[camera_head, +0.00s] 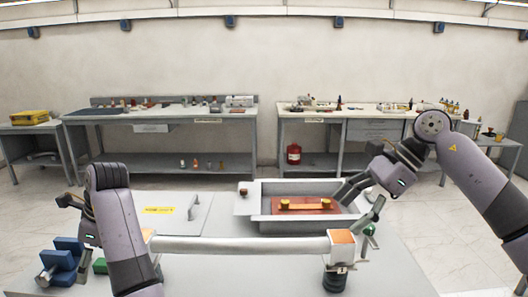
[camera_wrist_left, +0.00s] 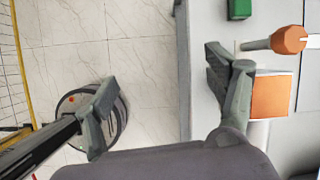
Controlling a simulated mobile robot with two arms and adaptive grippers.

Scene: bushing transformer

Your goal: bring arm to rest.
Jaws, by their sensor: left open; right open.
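My left gripper (camera_head: 68,202) is at the left of the head view, above the near table's left side, partly hidden by my own arm. In the left wrist view its fingers (camera_wrist_left: 163,75) are spread with nothing between them, above the table edge and the floor. My right gripper (camera_head: 357,207) is open at the right end of the grey tray (camera_head: 253,187). I cannot tell whether its fingers touch the tray.
A white cylinder (camera_head: 240,246) with orange ends lies across the near table (camera_head: 390,270). Blue blocks (camera_head: 66,250) stand at left. A red-brown plate (camera_head: 300,206) with a yellow bar sits in the tray. Workbenches (camera_head: 165,115) line the back wall; floor lies between.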

